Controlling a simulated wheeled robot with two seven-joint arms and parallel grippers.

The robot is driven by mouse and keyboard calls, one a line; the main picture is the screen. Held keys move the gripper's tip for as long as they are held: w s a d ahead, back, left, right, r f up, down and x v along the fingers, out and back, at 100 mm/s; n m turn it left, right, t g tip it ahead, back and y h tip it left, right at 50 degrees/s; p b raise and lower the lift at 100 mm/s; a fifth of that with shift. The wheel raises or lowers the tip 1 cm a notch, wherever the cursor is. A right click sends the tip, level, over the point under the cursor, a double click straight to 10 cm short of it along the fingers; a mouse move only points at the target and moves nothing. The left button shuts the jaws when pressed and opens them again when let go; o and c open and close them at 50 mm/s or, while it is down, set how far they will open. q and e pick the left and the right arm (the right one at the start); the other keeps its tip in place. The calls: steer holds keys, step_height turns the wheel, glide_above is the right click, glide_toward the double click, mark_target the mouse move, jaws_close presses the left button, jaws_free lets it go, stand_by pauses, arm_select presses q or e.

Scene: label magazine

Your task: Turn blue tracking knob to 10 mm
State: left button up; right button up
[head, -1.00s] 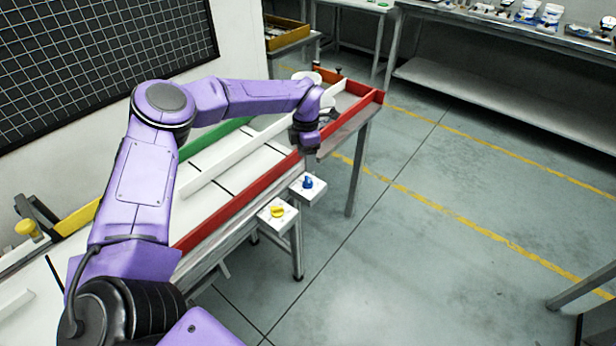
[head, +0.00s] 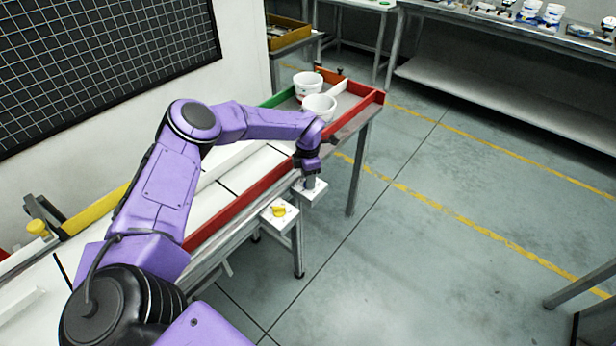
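The blue tracking knob sits on the farther white box (head: 316,193) beside the red rail; my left gripper (head: 309,184) now covers it from above, so the knob is hidden. The gripper points down with its fingertips at the top of that box. I cannot tell whether the fingers are closed on the knob. The yellow knob (head: 278,211) is in plain view on the nearer white box (head: 270,220). No scale marks are readable. My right gripper is not in view.
The red rail (head: 240,208) runs along the near side of the conveyor. Two white tubs (head: 319,106) (head: 306,84) stand at its far end. A yellow rail (head: 95,214) is on the left. The floor to the right is open.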

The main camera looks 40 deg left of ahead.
arm_select(q)
steer(key=shift+f+n+b, duration=0.2)
steer(key=shift+n+b, duration=0.5)
steer(key=shift+b, duration=0.25)
steer(key=n+b, duration=0.5)
steer(key=shift+d, duration=0.1)
steer(key=n+b, duration=0.4)
steer(key=n, duration=0.1)
steer(key=shift+d, duration=0.1)
steer(key=shift+r+n+b, duration=0.15)
steer(key=shift+n+b, duration=1)
steer(key=shift+n, duration=0.45)
steer(key=o, duration=1.1)
steer(key=shift+c, duration=0.2)
steer(key=shift+r, duration=0.1)
